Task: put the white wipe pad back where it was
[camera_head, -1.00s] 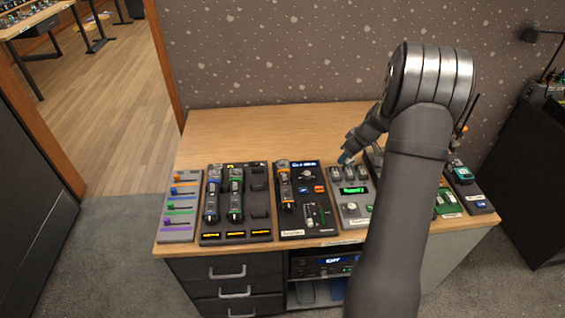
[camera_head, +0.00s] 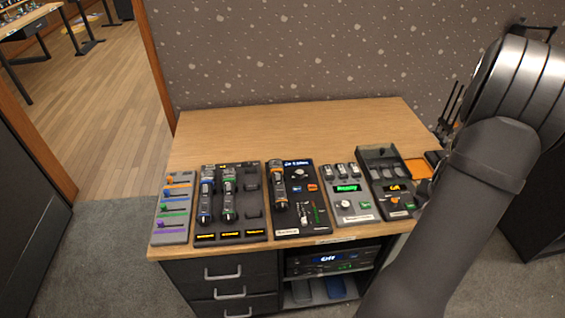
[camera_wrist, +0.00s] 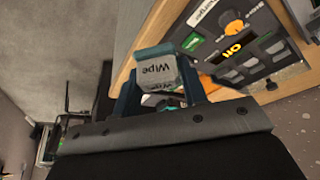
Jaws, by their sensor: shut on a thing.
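The white wipe pad (camera_wrist: 157,72), a small block with "Wipe" printed on it, is held between the fingers of my gripper (camera_wrist: 158,88) in the wrist view. My gripper is shut on it, and the pad is close to the table's edge in that view, beside a dark panel (camera_wrist: 262,52) with an orange knob and a lit display. In the head view my arm covers most of the right end of the table, and the pad is hidden there. An orange flat patch (camera_head: 419,169) shows at the table's right end.
Several control panels stand in a row along the table's front, among them a fader panel (camera_head: 174,207), a grey panel (camera_head: 349,207) and a dark panel (camera_head: 386,183). The table's back half (camera_head: 290,130) is bare wood. A speckled wall (camera_head: 290,50) rises behind.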

